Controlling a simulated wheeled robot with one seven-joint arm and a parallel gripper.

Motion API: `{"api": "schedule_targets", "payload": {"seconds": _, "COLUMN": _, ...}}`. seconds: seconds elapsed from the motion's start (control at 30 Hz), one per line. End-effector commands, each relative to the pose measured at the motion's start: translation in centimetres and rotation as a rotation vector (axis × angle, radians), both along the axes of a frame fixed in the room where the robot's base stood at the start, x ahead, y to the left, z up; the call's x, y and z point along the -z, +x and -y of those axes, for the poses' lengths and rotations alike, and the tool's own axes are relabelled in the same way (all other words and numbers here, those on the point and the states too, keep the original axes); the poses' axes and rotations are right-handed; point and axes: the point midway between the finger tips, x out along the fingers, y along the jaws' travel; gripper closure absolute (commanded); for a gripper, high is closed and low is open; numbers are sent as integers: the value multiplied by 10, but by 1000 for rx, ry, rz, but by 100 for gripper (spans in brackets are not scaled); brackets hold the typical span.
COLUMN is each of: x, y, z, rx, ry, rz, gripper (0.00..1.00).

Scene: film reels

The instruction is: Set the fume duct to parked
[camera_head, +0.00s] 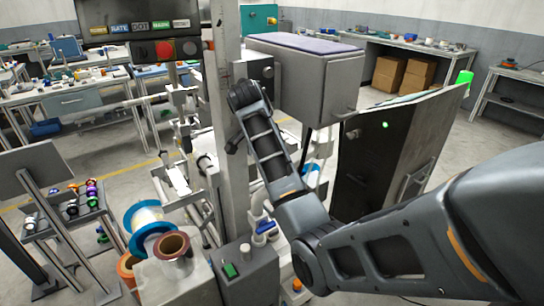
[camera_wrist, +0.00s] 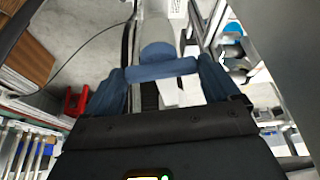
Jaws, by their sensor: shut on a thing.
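In the wrist view my gripper (camera_wrist: 161,78) has its two dark blue fingers on either side of a blue crossbar (camera_wrist: 165,68), shut on it. A rounded blue end (camera_wrist: 157,51) sits just beyond the bar, on a pale grey tube (camera_wrist: 155,28) that runs to the top of the picture. This tube looks like the fume duct, but I cannot be sure. In the head view my arm reaches up to the grey upright post; the fingers and the bar are hidden there. No parked mark is readable.
A grey post (camera_head: 222,130) stands close to my arm. Film reels (camera_head: 150,222) stand at front left. A control box with a green button (camera_head: 230,270) is below the post.

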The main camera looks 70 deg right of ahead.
Motion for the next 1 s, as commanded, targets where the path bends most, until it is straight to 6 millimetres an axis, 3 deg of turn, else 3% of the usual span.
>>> {"api": "schedule_targets", "payload": {"seconds": 0.67, "x": 0, "y": 0, "z": 1, "rx": 65, "ry": 0, "rz": 1, "gripper": 66}}
{"api": "schedule_targets", "payload": {"seconds": 0.7, "x": 0, "y": 0, "z": 1, "rx": 65, "ry": 0, "rz": 1, "gripper": 8}}
{"api": "schedule_targets", "payload": {"seconds": 0.8, "x": 0, "y": 0, "z": 1, "rx": 64, "ry": 0, "rz": 0, "gripper": 0}}
{"api": "schedule_targets", "payload": {"seconds": 1.0, "x": 0, "y": 0, "z": 1, "rx": 61, "ry": 0, "rz": 1, "gripper": 0}}
